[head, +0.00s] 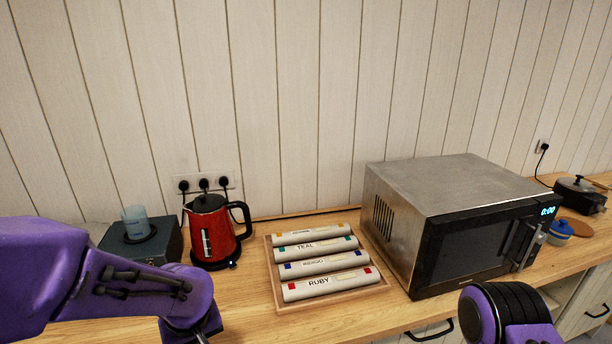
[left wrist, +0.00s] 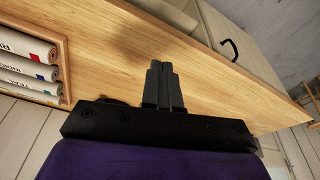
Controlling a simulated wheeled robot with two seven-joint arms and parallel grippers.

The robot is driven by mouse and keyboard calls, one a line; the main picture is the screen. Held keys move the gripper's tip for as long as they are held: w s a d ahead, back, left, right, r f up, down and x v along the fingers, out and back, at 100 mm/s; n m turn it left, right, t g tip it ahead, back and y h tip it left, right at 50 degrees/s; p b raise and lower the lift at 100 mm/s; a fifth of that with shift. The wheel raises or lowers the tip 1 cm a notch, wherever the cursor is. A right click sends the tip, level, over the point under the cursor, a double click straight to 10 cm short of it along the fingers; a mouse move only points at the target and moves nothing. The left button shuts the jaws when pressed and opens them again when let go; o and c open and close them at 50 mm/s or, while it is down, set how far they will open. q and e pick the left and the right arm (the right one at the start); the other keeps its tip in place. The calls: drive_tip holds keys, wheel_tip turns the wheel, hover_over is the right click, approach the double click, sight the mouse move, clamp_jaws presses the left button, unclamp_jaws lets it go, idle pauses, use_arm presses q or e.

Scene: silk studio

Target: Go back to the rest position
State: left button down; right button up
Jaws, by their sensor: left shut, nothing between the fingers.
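My left arm comes in from the left in the head view, and its gripper is mostly below the picture's lower edge. In the left wrist view my left gripper (left wrist: 164,72) is shut, with its two fingers together and nothing between them, over bare wooden counter (left wrist: 120,75). My right arm shows at the lower right of the head view; its gripper is out of the picture. A wooden tray (head: 334,298) on the counter holds several labelled rolls, among them the TEAL roll (head: 330,246), the INDIGO roll (head: 343,263) and the RUBY roll (head: 343,286).
A red kettle (head: 208,234) stands left of the tray, beside a dark box (head: 166,244) with a bluish cup (head: 136,222) on it. A microwave (head: 440,210) stands right of the tray. Farther right are a blue jar (head: 560,229) and a pot (head: 580,194). The counter's front strip is clear.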

use_arm(q)
drive_tip(key=s+f+h+b, duration=0.1)
drive_tip(key=s+f+b, duration=0.3)
drive_tip(key=f, duration=0.9)
drive_tip(key=s+f+h+b, duration=0.1)
drive_tip(key=s+f+b, duration=0.2)
drive_tip(key=f, duration=1)
drive_tip(key=s+a+f+y+b, duration=0.2)
drive_tip(key=s+a+f, duration=0.2)
drive_tip(key=s+f, duration=0.2)
drive_tip(key=s+a+f+y+b, duration=0.2)
drive_tip(key=s+a+f, duration=0.3)
drive_tip(key=s, duration=0.5)
wheel_tip(320, 180, down, 2)
drive_tip(key=shift+a+f+t+b, duration=0.2)
drive_tip(key=shift+a+t+b, duration=0.15)
drive_tip(key=shift+b, duration=0.45)
